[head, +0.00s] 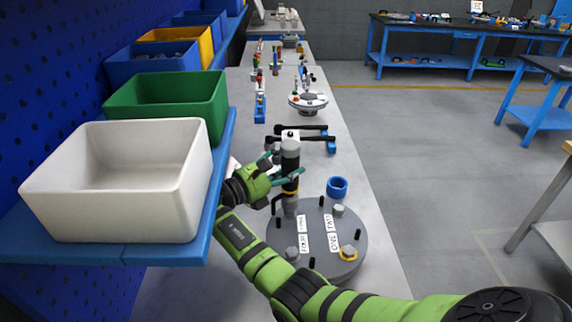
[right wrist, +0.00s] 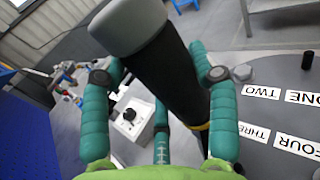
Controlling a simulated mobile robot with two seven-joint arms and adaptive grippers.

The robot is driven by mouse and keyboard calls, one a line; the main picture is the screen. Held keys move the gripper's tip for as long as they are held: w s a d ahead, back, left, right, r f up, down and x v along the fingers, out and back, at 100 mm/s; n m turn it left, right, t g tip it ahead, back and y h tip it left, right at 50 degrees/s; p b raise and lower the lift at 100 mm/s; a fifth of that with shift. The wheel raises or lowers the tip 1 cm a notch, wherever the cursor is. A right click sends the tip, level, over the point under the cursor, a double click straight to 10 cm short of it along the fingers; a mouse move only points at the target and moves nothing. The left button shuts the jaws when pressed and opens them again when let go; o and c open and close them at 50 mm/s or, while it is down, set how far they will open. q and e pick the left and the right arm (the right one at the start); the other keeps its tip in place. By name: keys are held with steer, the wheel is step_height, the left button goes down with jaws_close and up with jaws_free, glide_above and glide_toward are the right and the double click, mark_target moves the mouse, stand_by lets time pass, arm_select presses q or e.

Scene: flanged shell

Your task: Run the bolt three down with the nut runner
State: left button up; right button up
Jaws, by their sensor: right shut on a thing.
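The round grey flanged shell (head: 357,235) stands on the long bench, with labels ONE, TWO, THREE and FOUR on its top. My right gripper (head: 285,177) is shut on the nut runner (head: 290,150), a black and grey cylinder held upright; it also shows in the right wrist view (right wrist: 170,75). The runner's lower end is over the far left of the flange, by the THREE label (head: 302,221). It hides that bolt, and I cannot tell whether it touches it. My left gripper is out of view.
A blue ring (head: 337,187) stands just behind the flange. A blue stand with black bars (head: 305,137) and a round grey fixture (head: 308,103) are farther back. White (head: 120,190) and green (head: 165,100) bins sit on a shelf at left. Open floor lies right.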

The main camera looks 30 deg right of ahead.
steer(key=shift+r, duration=0.2)
steer(key=shift+f+b, duration=0.75)
steer(key=shift+f, duration=0.7)
steer(key=shift+r+t+p, duration=0.1)
steer(key=shift+t+p, duration=0.3)
steer(key=shift+p, duration=0.45)
stand_by(0.4)
steer(key=shift+w+n+t+p, duration=0.1)
steer(key=shift+n+t+p, duration=0.6)
steer(key=shift+p, duration=0.7)
stand_by(0.6)
steer(key=shift+f, duration=0.55)
stand_by(1.4)
steer(key=shift+s+r, duration=0.15)
steer(key=shift+s, duration=0.05)
stand_by(0.8)
